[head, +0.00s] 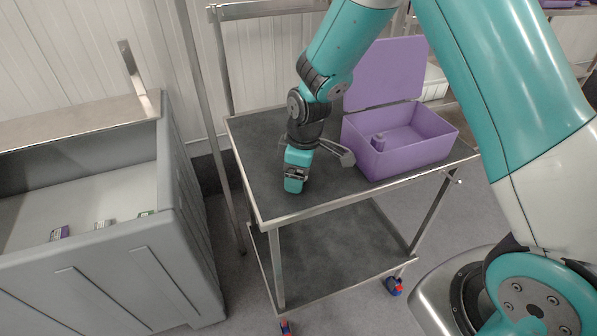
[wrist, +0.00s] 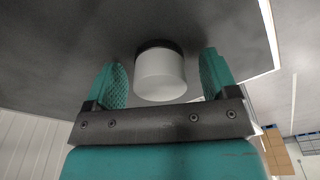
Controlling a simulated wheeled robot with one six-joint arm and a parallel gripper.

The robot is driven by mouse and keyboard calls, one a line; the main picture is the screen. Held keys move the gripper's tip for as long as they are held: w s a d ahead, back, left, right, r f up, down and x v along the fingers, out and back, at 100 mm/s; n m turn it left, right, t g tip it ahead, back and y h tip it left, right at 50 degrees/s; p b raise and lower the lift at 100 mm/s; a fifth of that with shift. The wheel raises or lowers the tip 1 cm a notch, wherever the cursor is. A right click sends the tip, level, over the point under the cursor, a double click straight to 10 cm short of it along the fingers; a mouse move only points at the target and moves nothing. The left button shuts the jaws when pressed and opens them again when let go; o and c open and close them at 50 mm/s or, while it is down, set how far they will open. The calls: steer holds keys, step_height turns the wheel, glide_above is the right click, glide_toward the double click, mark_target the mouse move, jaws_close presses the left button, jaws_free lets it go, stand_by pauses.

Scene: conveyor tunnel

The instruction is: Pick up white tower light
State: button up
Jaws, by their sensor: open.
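The white tower light (wrist: 160,76) shows in the wrist view as a short white cylinder with a dark base against the dark grey surface. It lies between the two teal fingers of my gripper (wrist: 164,82), with a gap on each side. My gripper is open. In the head view my gripper (head: 294,186) is low over the top of the cart (head: 258,140), pointing down. The tower light cannot be made out in the head view; my gripper and wrist seem to hide it.
An open purple box (head: 405,160) with a raised lid stands on the cart right of my gripper, with a small purple object (head: 378,142) inside. A large grey bin (head: 130,262) holding a few small items stands at left. The cart's left part is clear.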

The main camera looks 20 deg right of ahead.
steer(key=shift+c, duration=0.5)
steer(key=c, duration=1)
step_height(320, 180, up, 20)
steer(key=shift+r+b, duration=0.1)
steer(key=shift+b, duration=0.65)
